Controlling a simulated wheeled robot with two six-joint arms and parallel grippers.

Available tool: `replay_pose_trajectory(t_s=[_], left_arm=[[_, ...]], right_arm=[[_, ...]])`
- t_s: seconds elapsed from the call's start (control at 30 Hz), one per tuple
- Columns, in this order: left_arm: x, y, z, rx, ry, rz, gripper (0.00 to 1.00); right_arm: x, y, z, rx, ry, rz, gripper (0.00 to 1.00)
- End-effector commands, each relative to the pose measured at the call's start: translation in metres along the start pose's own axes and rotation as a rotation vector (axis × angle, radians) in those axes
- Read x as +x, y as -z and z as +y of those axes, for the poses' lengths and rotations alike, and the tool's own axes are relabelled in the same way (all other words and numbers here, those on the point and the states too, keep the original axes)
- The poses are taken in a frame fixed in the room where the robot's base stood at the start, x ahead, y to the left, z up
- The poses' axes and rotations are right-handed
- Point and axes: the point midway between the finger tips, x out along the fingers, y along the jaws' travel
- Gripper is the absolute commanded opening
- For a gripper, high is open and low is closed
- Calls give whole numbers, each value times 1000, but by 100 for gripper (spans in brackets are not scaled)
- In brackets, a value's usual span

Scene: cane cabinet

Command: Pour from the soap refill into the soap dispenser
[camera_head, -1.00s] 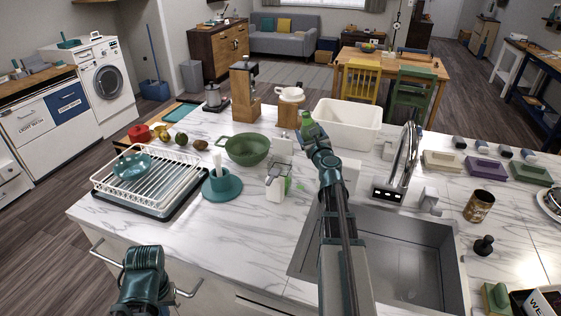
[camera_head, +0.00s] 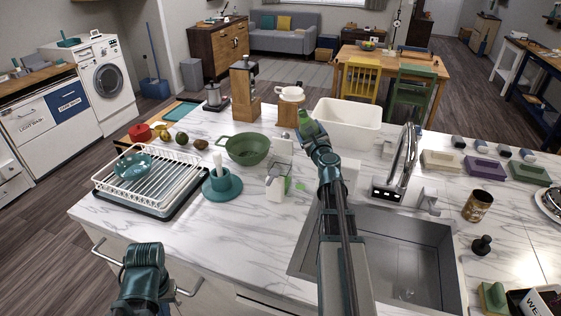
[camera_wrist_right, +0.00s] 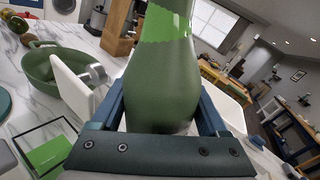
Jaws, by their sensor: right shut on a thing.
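The soap refill is a green bottle (camera_head: 308,126) with a lighter green band, also in the right wrist view (camera_wrist_right: 160,80). My right gripper (camera_head: 315,140) is shut on it and holds it above the counter, leaning a little left in the head view. The fingers stand on both sides of its lower body in the right wrist view (camera_wrist_right: 160,115). My left gripper is out of view; only my left arm shows.
A white tub (camera_head: 348,121) is behind the bottle. The sink (camera_head: 425,260) and tap (camera_head: 405,160) are to the right. A dish rack (camera_head: 150,205) is farther left.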

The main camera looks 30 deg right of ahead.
Motion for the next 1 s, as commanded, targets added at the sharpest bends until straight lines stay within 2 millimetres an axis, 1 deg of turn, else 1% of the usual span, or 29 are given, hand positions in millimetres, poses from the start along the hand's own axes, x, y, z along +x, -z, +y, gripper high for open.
replay_pose_trajectory(t_s=[1.0], left_arm=[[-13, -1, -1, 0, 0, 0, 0]], right_arm=[[0, -12, -2, -112, 0, 7, 0]])
